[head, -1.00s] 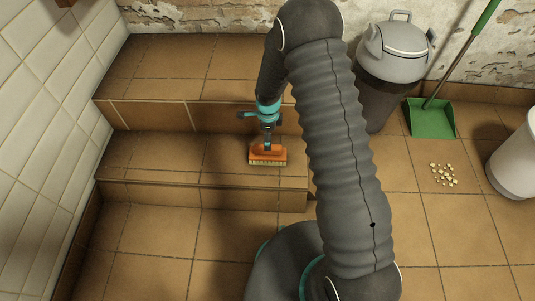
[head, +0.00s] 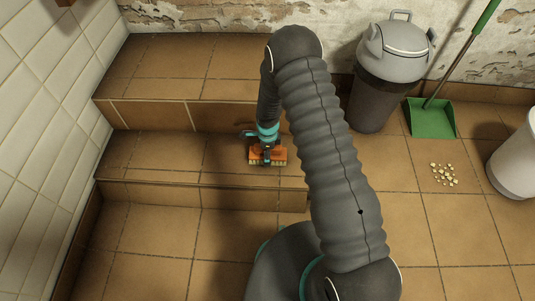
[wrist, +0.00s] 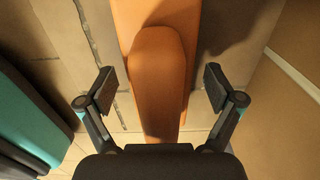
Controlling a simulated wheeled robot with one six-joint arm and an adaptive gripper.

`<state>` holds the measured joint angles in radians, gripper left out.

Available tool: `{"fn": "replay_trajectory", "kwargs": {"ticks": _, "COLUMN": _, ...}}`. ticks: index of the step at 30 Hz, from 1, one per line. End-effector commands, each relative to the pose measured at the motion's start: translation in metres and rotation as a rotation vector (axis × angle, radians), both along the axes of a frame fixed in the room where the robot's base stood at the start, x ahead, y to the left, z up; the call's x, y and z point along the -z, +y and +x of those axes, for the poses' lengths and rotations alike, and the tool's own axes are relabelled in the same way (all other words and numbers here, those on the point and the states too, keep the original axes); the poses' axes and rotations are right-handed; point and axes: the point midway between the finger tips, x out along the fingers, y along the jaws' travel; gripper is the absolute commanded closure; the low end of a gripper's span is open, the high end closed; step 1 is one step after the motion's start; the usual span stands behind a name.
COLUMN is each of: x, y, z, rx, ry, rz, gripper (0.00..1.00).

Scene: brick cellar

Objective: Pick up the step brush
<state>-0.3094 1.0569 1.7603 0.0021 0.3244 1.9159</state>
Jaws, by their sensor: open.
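The step brush (head: 279,155) has an orange body with pale bristles along its front edge. It sits on the lower tiled step (head: 225,150) in the head view. In the wrist view the orange brush (wrist: 160,70) runs up the middle, with a raised rounded grip on top. My gripper (wrist: 160,88) is open, with one finger on each side of the grip and a gap on both sides. In the head view my gripper (head: 266,155) is right over the brush and hides part of it.
A grey lidded bin (head: 380,95) stands right of the steps. A green dustpan (head: 431,118) with a long handle leans by the wall, with pale crumbs (head: 444,175) on the floor before it. A white container (head: 515,160) stands at the right edge. The step left of the brush is clear.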

Motion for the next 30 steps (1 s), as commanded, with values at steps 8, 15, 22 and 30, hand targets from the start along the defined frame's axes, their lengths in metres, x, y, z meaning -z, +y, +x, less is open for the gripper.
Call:
{"fn": "replay_trajectory", "kwargs": {"ticks": 8, "x": 0.000, "y": 0.000, "z": 0.000, "rx": 0.000, "ry": 0.000, "rz": 0.000, "gripper": 0.36}}
{"fn": "replay_trajectory", "kwargs": {"ticks": 15, "x": 0.000, "y": 0.000, "z": 0.000, "rx": 0.000, "ry": 0.000, "rz": 0.000, "gripper": 0.66}}
{"fn": "replay_trajectory", "kwargs": {"ticks": 22, "x": -0.001, "y": 0.000, "z": 0.000, "rx": 0.000, "ry": 0.000, "rz": 0.000, "gripper": 0.66}}
{"fn": "replay_trajectory", "kwargs": {"ticks": 30, "x": -0.023, "y": 0.000, "z": 0.001, "rx": 0.000, "ry": -0.003, "rz": 0.001, "gripper": 0.66}}
